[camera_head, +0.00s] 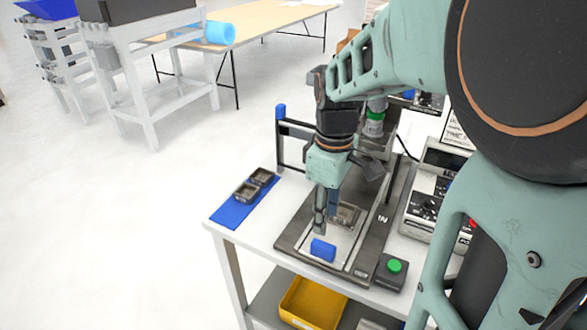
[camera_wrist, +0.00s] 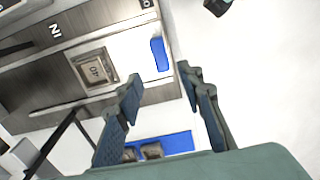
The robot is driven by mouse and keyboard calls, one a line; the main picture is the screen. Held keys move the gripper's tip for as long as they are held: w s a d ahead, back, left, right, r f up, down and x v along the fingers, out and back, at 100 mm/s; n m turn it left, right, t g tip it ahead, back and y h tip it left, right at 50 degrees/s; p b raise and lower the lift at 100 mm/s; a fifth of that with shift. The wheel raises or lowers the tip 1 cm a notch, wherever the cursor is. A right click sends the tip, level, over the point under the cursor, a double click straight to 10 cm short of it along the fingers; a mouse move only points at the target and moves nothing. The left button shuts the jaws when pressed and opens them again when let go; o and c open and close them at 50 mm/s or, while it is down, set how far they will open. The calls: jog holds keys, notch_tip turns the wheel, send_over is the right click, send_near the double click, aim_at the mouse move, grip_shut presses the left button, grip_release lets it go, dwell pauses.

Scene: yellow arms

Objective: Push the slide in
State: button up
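The slide is a pale plate (camera_head: 343,236) in a dark metal fixture (camera_head: 297,234) on the white table. A blue handle block (camera_head: 322,250) stands at its front end, and a grey metal part (camera_head: 346,214) sits behind it. In the wrist view the blue handle (camera_wrist: 160,53) shows beyond my fingertips and the metal part (camera_wrist: 92,69) lies to its left. My gripper (camera_wrist: 161,77) is open, with nothing between its fingers. In the head view my gripper (camera_head: 320,226) points down just above the blue handle; I cannot tell whether it touches.
A blue mat (camera_head: 229,214) with two dark parts (camera_head: 253,184) lies left of the fixture. A green-button box (camera_head: 391,271) is at the front right, beside a control unit (camera_head: 428,205). A press column rises behind my gripper. A yellow bin (camera_head: 311,303) is on the lower shelf.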

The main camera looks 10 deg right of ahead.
aim_at(324, 245)
notch_tip(324, 245, down, 11)
jog(key=shift+s+r+b, duration=0.1)
jog(key=shift+b, duration=0.35)
grip_shut()
dwell(0.3)
